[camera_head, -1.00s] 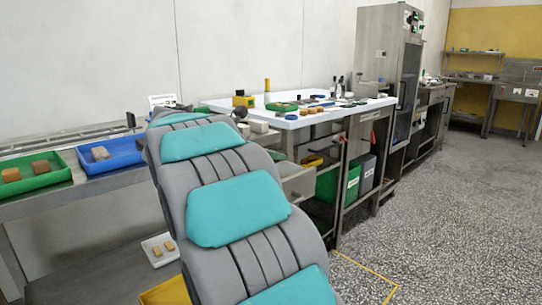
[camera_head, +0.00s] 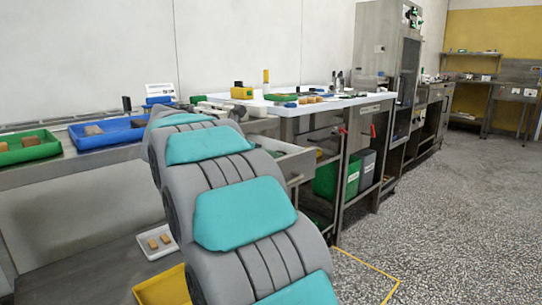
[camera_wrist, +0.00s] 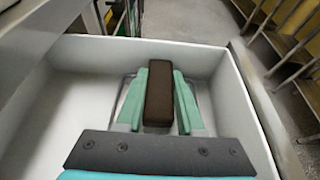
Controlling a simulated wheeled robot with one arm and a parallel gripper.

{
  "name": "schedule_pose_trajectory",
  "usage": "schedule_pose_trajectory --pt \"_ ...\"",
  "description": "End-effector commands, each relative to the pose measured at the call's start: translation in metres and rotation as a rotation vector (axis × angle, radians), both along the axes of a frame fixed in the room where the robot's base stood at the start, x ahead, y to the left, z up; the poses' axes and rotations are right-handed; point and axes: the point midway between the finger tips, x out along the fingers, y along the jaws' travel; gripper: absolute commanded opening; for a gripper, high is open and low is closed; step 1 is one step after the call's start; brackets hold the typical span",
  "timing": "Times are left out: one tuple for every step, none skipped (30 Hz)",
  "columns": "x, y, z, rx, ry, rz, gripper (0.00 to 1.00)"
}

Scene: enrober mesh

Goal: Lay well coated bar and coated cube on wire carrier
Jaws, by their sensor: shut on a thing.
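In the wrist view, my gripper (camera_wrist: 160,76) has its two teal fingers closed on the sides of a dark brown bar (camera_wrist: 158,98). The bar looks evenly dark on its visible face. The gripper and bar are over the inside of a pale grey box or drawer (camera_wrist: 216,72); whether the bar touches its floor I cannot tell. A thin bent outline (camera_wrist: 122,99), possibly wire, shows beside the left finger. In the head view my arm hides the gripper and bar. I cannot surely make out the coated cube or the wire carrier.
At left, a green tray (camera_head: 55,150) holds brown blocks and a blue tray (camera_head: 120,138) holds one. A white tray (camera_head: 152,252) and yellow bin (camera_head: 150,292) sit lower. An open drawer (camera_head: 285,167) juts from the white-topped bench (camera_head: 345,101). Right floor is clear.

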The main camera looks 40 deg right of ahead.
Motion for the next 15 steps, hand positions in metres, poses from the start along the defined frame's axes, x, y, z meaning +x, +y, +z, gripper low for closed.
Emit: schedule_pose_trajectory --pt "0.0000 0.0000 0.0001 0.000 0.000 0.000 0.06" --pt "-0.0001 0.0000 0.0001 0.000 0.000 0.000 0.06" --pt "-0.0001 -0.0001 0.0000 0.000 0.000 0.000 0.06" --pt "-0.0001 0.0000 -0.0002 0.000 0.000 0.000 0.06" --pt "-0.0001 -0.0001 -0.0004 0.000 0.000 0.000 0.06" --pt "-0.0001 -0.0001 -0.0008 0.000 0.000 0.000 0.06" --pt "-0.0002 -0.0001 -0.0012 0.000 0.000 -0.001 0.06" --pt "-0.0002 -0.0001 -0.0017 0.000 0.000 -0.001 0.06" --pt "-0.0002 -0.0001 -0.0022 0.000 -0.001 -0.001 0.06" --pt "-0.0002 -0.0002 -0.0028 0.000 0.000 -0.001 0.06" --pt "-0.0002 -0.0001 -0.0033 0.000 -0.001 -0.001 0.06" --pt "-0.0002 -0.0001 -0.0040 0.000 0.000 -0.001 0.06" --pt "-0.0002 -0.0001 -0.0045 0.000 -0.001 -0.001 0.06" --pt "-0.0002 -0.0001 -0.0050 0.000 0.000 -0.001 0.06" --pt "-0.0002 -0.0002 -0.0057 -0.001 0.000 -0.001 0.06"
